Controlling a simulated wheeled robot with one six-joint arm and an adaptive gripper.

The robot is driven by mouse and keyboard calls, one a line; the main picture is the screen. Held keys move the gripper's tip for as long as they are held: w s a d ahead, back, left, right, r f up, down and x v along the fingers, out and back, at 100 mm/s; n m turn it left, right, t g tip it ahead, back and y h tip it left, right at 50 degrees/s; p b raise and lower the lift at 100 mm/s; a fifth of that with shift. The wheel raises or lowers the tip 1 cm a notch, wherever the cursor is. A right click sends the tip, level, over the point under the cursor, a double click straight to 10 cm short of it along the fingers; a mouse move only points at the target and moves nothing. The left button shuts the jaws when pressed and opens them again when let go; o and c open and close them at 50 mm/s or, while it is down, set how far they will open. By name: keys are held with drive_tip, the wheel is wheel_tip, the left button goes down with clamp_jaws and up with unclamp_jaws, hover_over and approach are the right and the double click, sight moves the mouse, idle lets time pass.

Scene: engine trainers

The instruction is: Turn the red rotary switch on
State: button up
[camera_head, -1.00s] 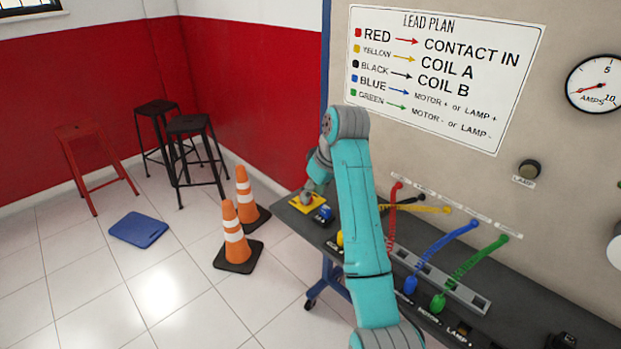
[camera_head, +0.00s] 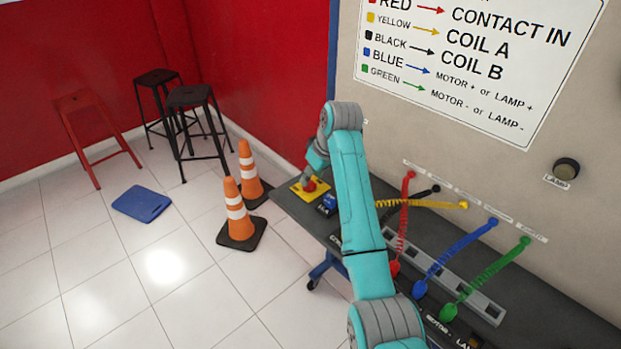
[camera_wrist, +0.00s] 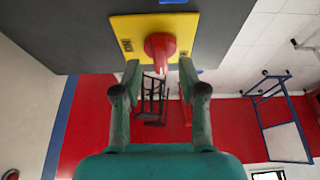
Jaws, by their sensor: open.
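The red rotary switch (camera_wrist: 160,46) sits on a yellow plate (camera_wrist: 186,30) on the dark bench top. In the head view the red switch (camera_head: 310,186) shows on its yellow plate (camera_head: 286,191) at the bench's left end, just under the end of my arm. My gripper (camera_wrist: 160,72) is open in the wrist view, with one finger on each side of the switch's line. The fingertips appear just short of the knob, with nothing between them. I cannot tell exactly how far apart they are from it.
A blue part (camera_head: 328,204) stands close beside the yellow plate. Red, blue (camera_head: 457,255) and green (camera_head: 487,277) leads run along the bench and wall panel. Orange cones (camera_head: 237,215), black stools (camera_head: 197,118) and a red stool (camera_head: 88,122) stand on the floor left of the bench.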

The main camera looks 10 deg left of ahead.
drive_tip(key=shift+x, duration=1.1)
clamp_jaws()
